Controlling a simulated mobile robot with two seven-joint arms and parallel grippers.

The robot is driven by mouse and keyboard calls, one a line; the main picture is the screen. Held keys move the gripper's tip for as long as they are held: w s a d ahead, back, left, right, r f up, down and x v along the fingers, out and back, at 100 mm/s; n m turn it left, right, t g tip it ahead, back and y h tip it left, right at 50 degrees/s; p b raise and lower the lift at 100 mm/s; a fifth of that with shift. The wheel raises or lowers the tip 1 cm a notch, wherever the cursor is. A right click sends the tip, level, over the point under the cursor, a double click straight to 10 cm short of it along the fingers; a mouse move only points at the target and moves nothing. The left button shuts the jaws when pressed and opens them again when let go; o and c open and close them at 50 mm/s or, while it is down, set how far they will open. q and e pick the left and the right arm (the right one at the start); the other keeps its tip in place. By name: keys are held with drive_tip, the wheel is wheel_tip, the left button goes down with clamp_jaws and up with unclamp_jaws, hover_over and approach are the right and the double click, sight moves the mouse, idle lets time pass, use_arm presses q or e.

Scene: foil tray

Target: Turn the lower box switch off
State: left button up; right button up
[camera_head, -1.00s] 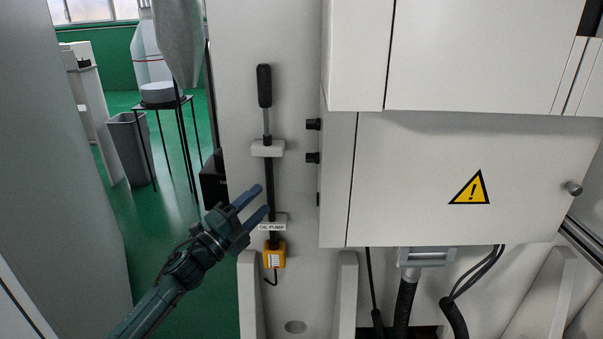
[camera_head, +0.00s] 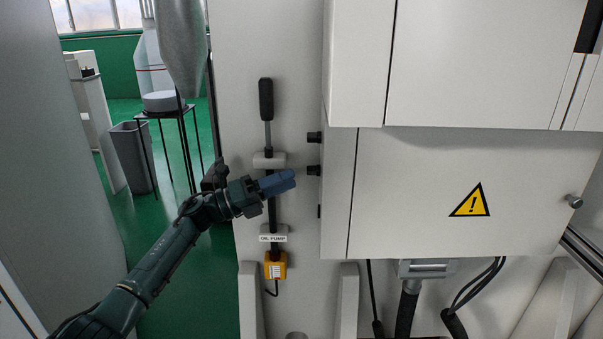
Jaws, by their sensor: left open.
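The grey electrical box (camera_head: 400,215) hangs on the white machine panel and bears a yellow warning triangle. Two small black knob switches stick out from its left side, the upper switch (camera_head: 313,137) and the lower switch (camera_head: 313,170). My left gripper (camera_head: 291,180) reaches in from the left with its blue fingers pointing right. Its tips are just left of and slightly below the lower switch, with a small gap in the picture. The gripper is open; its fingers overlap in this view, and nothing shows between them. My right gripper is out of view.
A black-handled lever (camera_head: 266,100) stands upright on the panel, its rod passing behind my left gripper. Below are an "OIL PUMP" label (camera_head: 272,238) and a yellow block (camera_head: 275,265). A larger cabinet (camera_head: 480,65) overhangs the box. Cables hang beneath it.

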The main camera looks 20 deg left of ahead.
sight(312, 170)
use_arm(q)
drive_tip(key=shift+x, duration=2.25)
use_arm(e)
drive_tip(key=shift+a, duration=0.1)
use_arm(q)
drive_tip(key=c, duration=1)
